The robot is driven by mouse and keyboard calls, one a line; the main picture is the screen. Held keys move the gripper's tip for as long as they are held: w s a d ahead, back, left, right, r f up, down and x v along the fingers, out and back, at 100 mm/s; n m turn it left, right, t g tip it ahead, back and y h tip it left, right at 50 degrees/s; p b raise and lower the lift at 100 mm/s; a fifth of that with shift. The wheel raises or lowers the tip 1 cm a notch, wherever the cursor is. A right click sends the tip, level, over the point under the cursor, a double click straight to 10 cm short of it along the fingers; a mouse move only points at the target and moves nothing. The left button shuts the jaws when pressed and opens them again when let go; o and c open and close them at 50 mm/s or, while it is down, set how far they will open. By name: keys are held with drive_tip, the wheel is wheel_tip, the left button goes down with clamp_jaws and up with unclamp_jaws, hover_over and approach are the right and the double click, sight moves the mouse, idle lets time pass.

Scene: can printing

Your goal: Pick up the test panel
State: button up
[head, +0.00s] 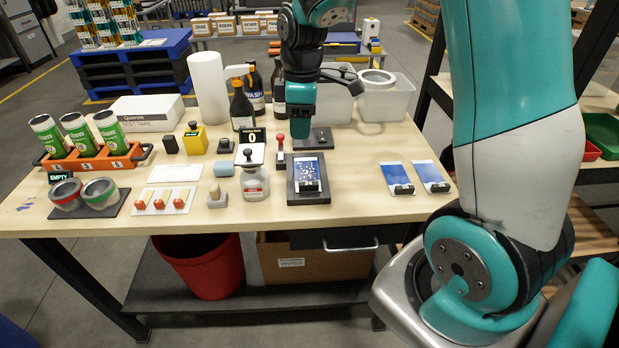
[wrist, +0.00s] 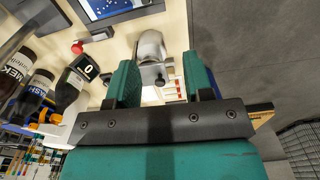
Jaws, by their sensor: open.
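A blue speckled panel (head: 309,174) lies in a dark holder at the front middle of the table, with a dark clip at its near edge. A blue panel in a dark frame also shows at the top left of the wrist view (wrist: 108,7). Two plainer blue and white panels, one left (head: 395,175) and one right (head: 430,174), lie flat near the table's right end. I cannot tell which is the test panel. My gripper (head: 299,133) points down above the table, behind the speckled panel. In the wrist view its fingers (wrist: 161,85) are apart and empty.
A red-knobbed tool (head: 281,150), a "0" sign (head: 251,136) and a pale bottle (head: 253,182) stand left of the speckled panel. Dark bottles (head: 241,105) and clear bins (head: 384,100) stand behind. An orange can rack (head: 95,160) is at left. The front right table is mostly clear.

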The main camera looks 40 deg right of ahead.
drive_tip(key=w+d+f, duration=0.1)
drive_tip(key=d+f, duration=0.1)
drive_tip(key=d, duration=0.1)
drive_tip(key=p, duration=0.3)
hover_over(309, 183)
drive_tip(key=shift+n, duration=0.3)
wheel_tip(309, 183, down, 11)
drive_tip(key=shift+f, duration=0.15)
drive_tip(key=shift+f+p, duration=1.15)
drive_tip(key=shift+f, duration=1.7)
drive_tip(key=shift+c, duration=0.2)
clamp_jaws()
